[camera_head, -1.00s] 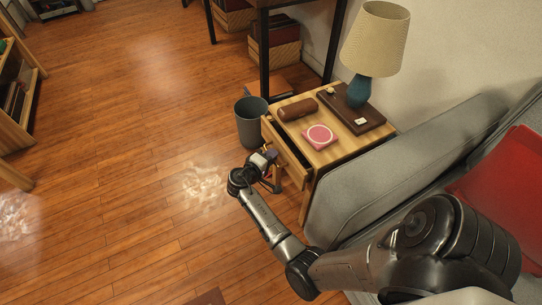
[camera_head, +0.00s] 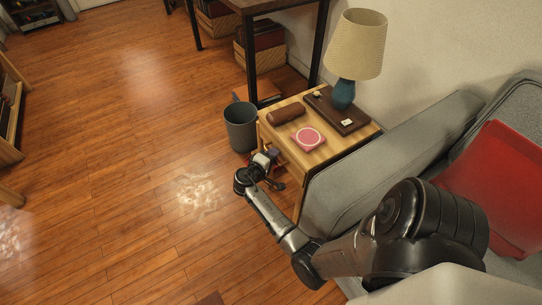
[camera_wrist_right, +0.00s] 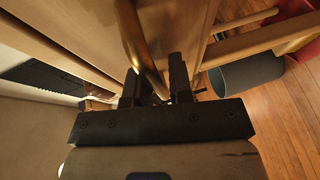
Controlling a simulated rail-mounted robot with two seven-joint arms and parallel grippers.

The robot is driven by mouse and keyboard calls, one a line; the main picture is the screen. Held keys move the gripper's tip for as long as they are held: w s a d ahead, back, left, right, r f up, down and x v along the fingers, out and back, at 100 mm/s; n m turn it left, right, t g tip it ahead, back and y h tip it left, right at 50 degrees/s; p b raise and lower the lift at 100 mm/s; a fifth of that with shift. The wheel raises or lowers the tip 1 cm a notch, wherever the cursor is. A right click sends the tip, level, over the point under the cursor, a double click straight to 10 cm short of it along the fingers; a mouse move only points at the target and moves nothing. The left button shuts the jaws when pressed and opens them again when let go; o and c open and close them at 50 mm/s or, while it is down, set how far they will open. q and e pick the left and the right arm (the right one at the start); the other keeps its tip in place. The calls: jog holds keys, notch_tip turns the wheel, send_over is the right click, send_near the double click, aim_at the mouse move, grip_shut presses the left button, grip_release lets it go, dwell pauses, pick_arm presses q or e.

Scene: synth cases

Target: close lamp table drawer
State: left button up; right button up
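The lamp table (camera_head: 325,155) is a light wooden side table beside the sofa. Its drawer front (camera_head: 270,142) faces the open floor and looks nearly flush, though my gripper partly hides it. My right gripper (camera_head: 272,160) is at the drawer front. In the right wrist view, a brass-coloured handle bar (camera_wrist_right: 140,45) runs down between the fingers of my right gripper (camera_wrist_right: 156,85). The fingers stand apart around the bar; whether they clamp it is unclear. My left gripper is not in view.
A lamp (camera_head: 343,93), a dark flat case (camera_head: 338,112), a brown roll (camera_head: 286,113) and a pink square item (camera_head: 308,139) are on the table. A grey bin (camera_head: 241,128) stands close left of it. The grey sofa (camera_head: 390,150) is at right. Floor at left is clear.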

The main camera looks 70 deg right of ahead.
jog(key=shift+r, duration=0.2)
jog(key=shift+w+a+r+p, duration=0.15)
jog(key=shift+a+p, duration=0.15)
jog(key=shift+p, duration=0.05)
jog(key=p+v, duration=0.5)
jog(key=v, duration=0.8)
